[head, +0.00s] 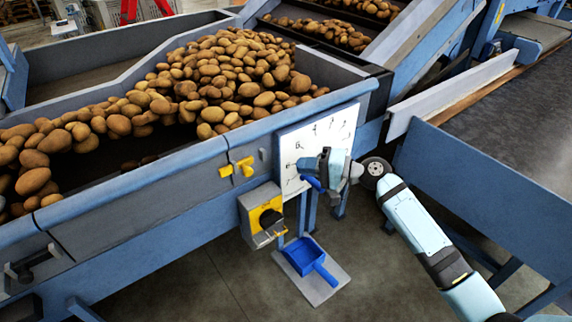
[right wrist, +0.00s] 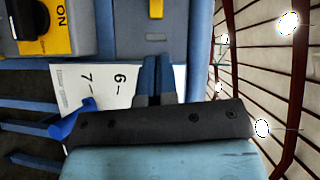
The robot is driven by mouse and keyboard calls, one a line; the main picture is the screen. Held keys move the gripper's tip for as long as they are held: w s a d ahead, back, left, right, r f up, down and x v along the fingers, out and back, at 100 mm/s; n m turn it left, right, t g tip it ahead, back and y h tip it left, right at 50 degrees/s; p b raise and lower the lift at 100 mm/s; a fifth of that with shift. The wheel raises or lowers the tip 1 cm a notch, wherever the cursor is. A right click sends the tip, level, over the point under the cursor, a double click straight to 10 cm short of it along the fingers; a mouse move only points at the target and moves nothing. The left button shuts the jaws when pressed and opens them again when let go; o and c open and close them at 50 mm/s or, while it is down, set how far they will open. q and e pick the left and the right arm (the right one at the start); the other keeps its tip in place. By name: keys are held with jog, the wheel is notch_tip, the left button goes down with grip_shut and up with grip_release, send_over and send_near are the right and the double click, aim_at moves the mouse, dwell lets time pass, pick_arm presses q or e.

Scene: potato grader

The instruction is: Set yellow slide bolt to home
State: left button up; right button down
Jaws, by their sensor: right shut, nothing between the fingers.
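The yellow slide bolt (head: 243,169) is mounted on the blue-grey side wall of the potato hopper, to the left of the white marked panel (head: 335,125). A yellow piece of it shows at the top edge of the right wrist view (right wrist: 156,8). My right gripper (head: 305,164) is in front of the white panel, to the right of the bolt and apart from it. Its two dark fingers (right wrist: 158,75) are together and empty, pointing toward the bolt's side. The gripper hides part of the panel. My left gripper is not in view.
A yellow-and-grey switch box with a black knob (head: 268,217) is below the bolt. A blue dustpan (head: 308,258) lies lower down on a pale board. Potatoes (head: 230,75) fill the hopper above. A dark conveyor belt (head: 510,125) is at the right.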

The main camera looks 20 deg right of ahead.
jog(key=shift+v, duration=1.25)
jog(key=shift+f, duration=0.1)
